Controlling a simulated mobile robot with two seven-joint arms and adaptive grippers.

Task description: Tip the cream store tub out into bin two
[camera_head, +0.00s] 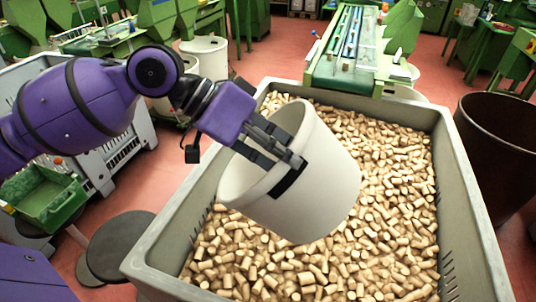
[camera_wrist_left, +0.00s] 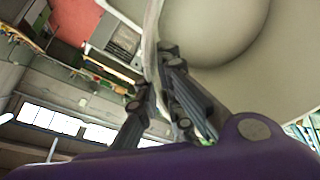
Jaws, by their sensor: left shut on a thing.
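The cream tub (camera_head: 312,190) is tilted in the head view, with its mouth toward the upper left and its base toward the lower right. My left gripper (camera_head: 284,160) is shut on the tub's rim and wall, one finger showing on the outside. In the left wrist view the fingers (camera_wrist_left: 160,80) pinch the edge of the pale tub (camera_wrist_left: 285,70). No corks show in the visible part of its inside; the rest is hidden. The tub hangs over a large grey bin (camera_head: 168,248) full of corks. No number shows on this bin. My right gripper is not in view.
A green-framed conveyor (camera_head: 335,77) stands at the bin's far end. A dark brown barrel (camera_head: 497,150) stands to the right. A green tray (camera_head: 45,198) and a dark round stool (camera_head: 120,245) are at left. Red floor shows between them.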

